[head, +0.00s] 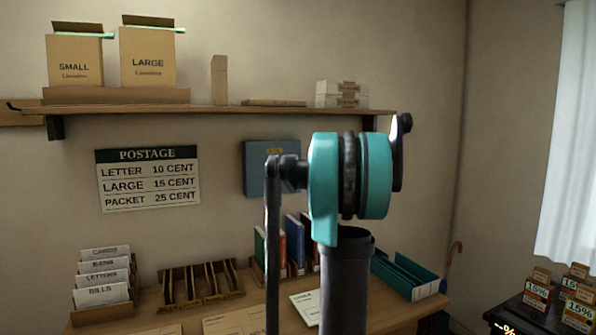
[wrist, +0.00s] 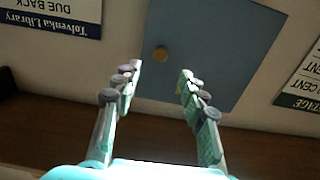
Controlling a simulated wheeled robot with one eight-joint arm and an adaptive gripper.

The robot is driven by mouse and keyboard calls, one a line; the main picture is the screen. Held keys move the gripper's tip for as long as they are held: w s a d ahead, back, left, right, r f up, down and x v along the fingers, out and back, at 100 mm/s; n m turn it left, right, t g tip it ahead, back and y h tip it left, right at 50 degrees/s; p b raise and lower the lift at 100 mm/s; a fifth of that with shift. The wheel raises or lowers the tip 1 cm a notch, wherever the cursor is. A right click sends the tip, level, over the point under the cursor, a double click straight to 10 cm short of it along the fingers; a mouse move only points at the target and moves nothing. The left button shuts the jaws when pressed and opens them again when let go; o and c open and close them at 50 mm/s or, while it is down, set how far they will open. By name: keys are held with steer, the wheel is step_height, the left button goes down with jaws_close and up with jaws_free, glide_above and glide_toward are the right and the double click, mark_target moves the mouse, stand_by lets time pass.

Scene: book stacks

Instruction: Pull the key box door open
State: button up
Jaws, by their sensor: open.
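The key box (head: 256,165) is a flat blue-grey box on the wall under the shelf, partly hidden by my arm in the head view. In the wrist view its blue front (wrist: 218,48) fills the upper middle, and the door looks shut. A small round brass-coloured knob (wrist: 161,54) stands out on it. My gripper (wrist: 161,72) is open and empty, with its two fingers apart and pointing at the front. In that picture the knob lies between and just beyond the fingertips; I cannot tell the remaining distance. The gripper is not visible in the head view.
A wooden shelf (head: 220,110) with boxes runs above the key box. A postage sign (head: 148,178) hangs to its left. Below is a desk (head: 375,316) with letter racks, upright books and a green tray (head: 408,276).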

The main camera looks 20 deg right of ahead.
steer(key=w, duration=0.8)
steer(key=shift+a, duration=0.15)
steer(key=shift+s, duration=0.1)
jaws_close()
